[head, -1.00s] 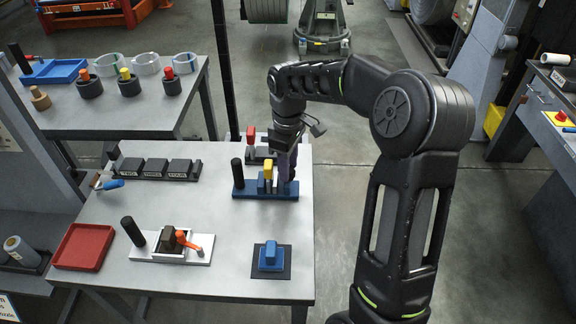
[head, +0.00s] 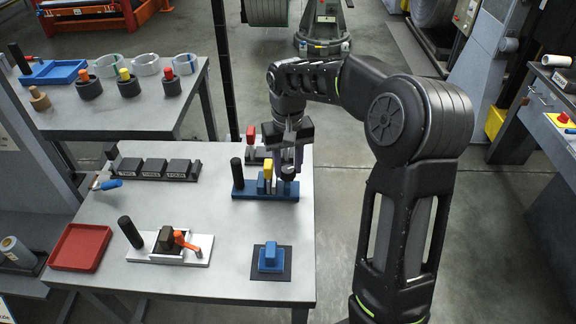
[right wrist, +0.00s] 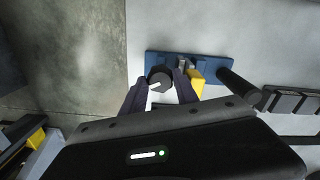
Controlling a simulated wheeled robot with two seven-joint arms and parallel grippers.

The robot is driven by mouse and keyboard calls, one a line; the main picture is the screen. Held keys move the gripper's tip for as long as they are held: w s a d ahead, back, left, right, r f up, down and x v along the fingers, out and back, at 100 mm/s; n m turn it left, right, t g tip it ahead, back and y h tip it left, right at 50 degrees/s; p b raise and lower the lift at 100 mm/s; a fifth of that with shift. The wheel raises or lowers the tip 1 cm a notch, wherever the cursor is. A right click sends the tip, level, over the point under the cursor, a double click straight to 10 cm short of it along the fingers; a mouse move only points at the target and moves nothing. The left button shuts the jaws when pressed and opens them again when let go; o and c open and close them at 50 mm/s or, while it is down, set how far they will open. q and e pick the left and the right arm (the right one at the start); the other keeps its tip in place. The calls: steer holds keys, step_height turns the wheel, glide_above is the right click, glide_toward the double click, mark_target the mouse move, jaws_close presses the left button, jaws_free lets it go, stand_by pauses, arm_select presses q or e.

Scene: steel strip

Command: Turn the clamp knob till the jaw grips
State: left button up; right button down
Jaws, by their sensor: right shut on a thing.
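The clamp has a blue base (head: 252,195) on the grey table, with a black post (head: 237,172) at its left and a yellow block (head: 268,170) near its middle. Its dark round knob (head: 288,172) is at the right end. In the right wrist view the knob (right wrist: 158,80) shows a pale mark and sits between the two dark fingers. My right gripper (right wrist: 160,88) is shut on the knob from above, one finger close beside the yellow block (right wrist: 196,82). Whether the jaw touches anything is too small to tell. My left gripper is out of view.
A similar stand with a red block (head: 251,133) is just behind. A white fixture with an orange lever (head: 186,241), a blue block on a dark pad (head: 286,262) and a red tray (head: 54,258) are in front. The table between them is clear.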

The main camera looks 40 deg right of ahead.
mark_target(288, 170)
steer(key=shift+m, duration=0.9)
steer(key=c, duration=0.9)
jaws_free()
steer(key=shift+c, duration=0.2)
step_height(288, 170, up, 8)
steer(key=shift+f+b, duration=0.1)
steer(key=shift+b, duration=0.3)
